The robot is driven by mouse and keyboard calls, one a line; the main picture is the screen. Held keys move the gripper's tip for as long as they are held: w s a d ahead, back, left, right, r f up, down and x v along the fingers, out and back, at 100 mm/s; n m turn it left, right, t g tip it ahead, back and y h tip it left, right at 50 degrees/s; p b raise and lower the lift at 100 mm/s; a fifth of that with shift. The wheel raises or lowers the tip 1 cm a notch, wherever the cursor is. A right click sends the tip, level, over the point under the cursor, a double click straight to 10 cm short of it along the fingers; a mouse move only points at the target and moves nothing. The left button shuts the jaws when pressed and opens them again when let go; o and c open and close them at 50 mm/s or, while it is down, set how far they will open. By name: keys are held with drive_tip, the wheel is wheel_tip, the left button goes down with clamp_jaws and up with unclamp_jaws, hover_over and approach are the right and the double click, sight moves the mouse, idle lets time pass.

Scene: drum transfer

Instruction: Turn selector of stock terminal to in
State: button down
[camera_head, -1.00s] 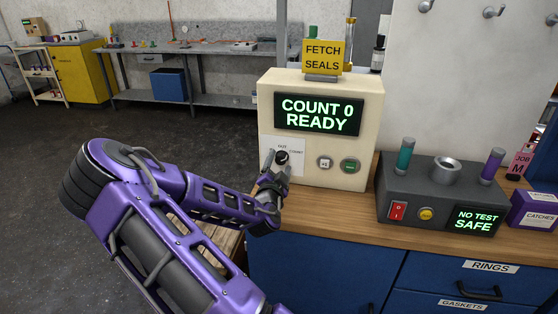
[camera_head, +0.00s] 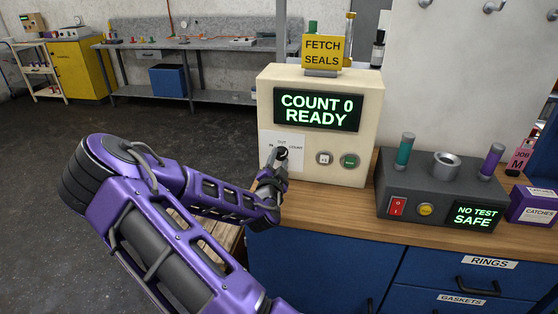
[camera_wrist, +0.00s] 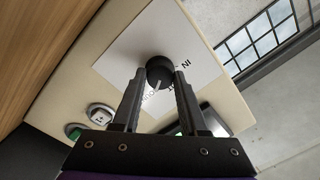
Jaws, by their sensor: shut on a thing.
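The stock terminal (camera_head: 371,100) is a cream box on the counter, its screen (camera_head: 318,109) reading "COUNT 0 READY". Its selector (camera_head: 283,151) is a small black knob on a white plate marked IN, OUT and COUNT. In the wrist view the knob (camera_wrist: 159,69) sits between my two fingertips, and its white pointer line faces the gripper's side, roughly toward COUNT or OUT; I cannot tell which exactly. My gripper (camera_head: 278,161) is shut on the knob from the front. The right finger partly hides the OUT label in the wrist view.
Two buttons, grey (camera_head: 324,158) and green (camera_head: 349,161), sit right of the selector. A yellow "FETCH SEALS" sign (camera_head: 322,50) stands on the terminal. A dark tester box (camera_head: 440,190) stands to the right on the wooden counter (camera_head: 335,215).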

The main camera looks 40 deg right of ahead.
drive_tip(key=shift+n, duration=0.3)
drive_tip(key=n+b, duration=0.2)
drive_tip(key=n, duration=0.3)
drive_tip(key=n+g+b, duration=0.1)
drive_tip(key=n, duration=0.4)
drive_tip(key=shift+r+n, duration=0.15)
drive_tip(key=shift+n, duration=0.25)
drive_tip(key=n, duration=1.1)
drive_tip(key=shift+n+g+h, duration=0.3)
drive_tip(key=shift+c, duration=2.2)
unclamp_jaws()
